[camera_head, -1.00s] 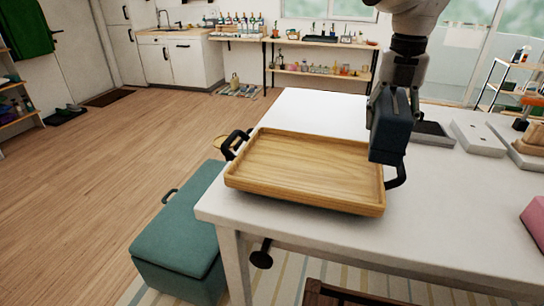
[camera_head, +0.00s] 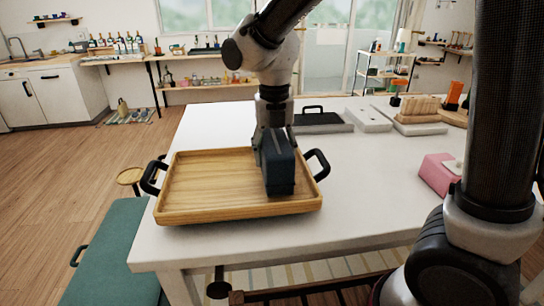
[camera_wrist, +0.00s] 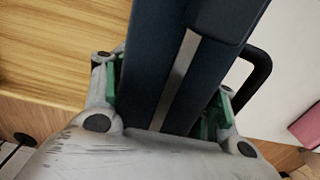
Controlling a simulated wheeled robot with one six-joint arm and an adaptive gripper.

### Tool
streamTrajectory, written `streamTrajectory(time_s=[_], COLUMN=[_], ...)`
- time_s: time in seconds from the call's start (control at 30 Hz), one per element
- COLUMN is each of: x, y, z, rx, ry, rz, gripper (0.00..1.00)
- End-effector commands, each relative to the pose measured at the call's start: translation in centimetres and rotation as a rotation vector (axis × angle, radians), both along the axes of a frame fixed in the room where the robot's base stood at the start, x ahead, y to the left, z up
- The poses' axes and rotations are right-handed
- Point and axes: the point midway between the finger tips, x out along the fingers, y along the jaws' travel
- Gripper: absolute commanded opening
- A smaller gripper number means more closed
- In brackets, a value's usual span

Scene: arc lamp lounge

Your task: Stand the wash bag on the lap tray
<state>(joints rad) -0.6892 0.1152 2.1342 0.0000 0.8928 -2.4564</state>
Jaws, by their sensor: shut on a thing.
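The wash bag (camera_head: 279,172) is a dark blue upright block in the head view. My gripper (camera_head: 273,137) is shut on its upper part from above. The bag is over the right part of the lap tray (camera_head: 205,211), a wooden tray with black handles. I cannot tell whether the bag's bottom touches the tray floor. In the wrist view the bag (camera_wrist: 150,75) fills the middle, with a grey strip along it, between the green-padded fingers of my gripper (camera_wrist: 160,92). The tray's wood (camera_wrist: 50,45) shows at the left.
The tray sits at the near left corner of a white table (camera_head: 360,195). A pink object (camera_head: 438,175) is to the right. Grey trays and blocks (camera_head: 367,118) stand behind. A teal bench (camera_head: 112,255) is at the left. The table between tray and pink object is clear.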

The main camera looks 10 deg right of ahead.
Motion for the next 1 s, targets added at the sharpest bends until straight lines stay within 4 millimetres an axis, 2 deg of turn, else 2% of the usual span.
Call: streamTrajectory(time_s=[0.1,0.47,0.5,0.57,0.6,1.0], x=[0.00,0.02,0.01,0.01,0.01,0.05], y=[0.00,0.01,0.01,0.01,0.01,0.04], z=[-1.09,-1.45,-1.42,-1.41,-1.41,-0.81], rx=[0.000,0.000,0.000,0.000,0.000,0.002], ry=[0.000,-0.001,-0.001,-0.001,-0.001,-0.002], rz=[0.000,0.000,0.000,0.000,0.000,0.000], gripper=[0.22,0.22,0.65,0.76,0.79,0.79])
